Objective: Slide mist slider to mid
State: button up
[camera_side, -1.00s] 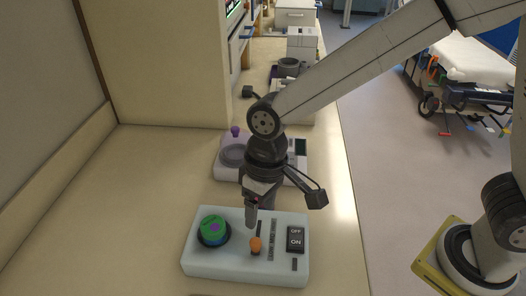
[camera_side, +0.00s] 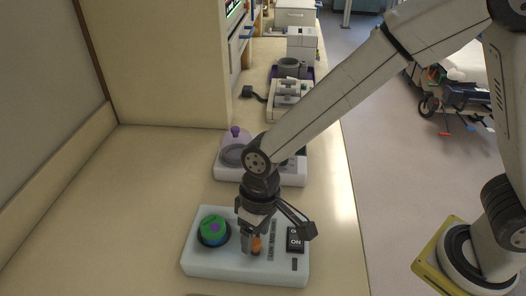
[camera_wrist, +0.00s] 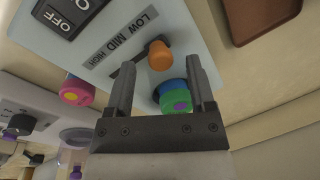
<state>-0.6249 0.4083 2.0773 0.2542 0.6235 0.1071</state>
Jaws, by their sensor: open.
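The mist slider is an orange knob (camera_side: 256,245) on a pale box (camera_side: 205,265). In the wrist view the orange knob (camera_wrist: 160,56) stands beside the label (camera_wrist: 120,37) reading LOW, MID, HIGH, nearest its LOW end. Dark slot shows from the knob toward HIGH. My gripper (camera_side: 252,246) points down over the box, at the knob. In the wrist view my gripper (camera_wrist: 160,63) is open, one finger on each side of the knob, with visible gaps. Whether the fingertips reach down beside it is hard to tell.
A green and blue dial (camera_side: 213,229) sits left of the slider, close to my gripper. An ON/OFF rocker switch (camera_side: 295,240) is on the right. Another device (camera_side: 230,172) stands behind the box. The counter to the left (camera_side: 120,220) is clear.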

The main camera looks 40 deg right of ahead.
jog(key=shift+a+f, duration=0.1)
jog(key=shift+f, duration=0.7)
grip_shut()
dwell(1.0)
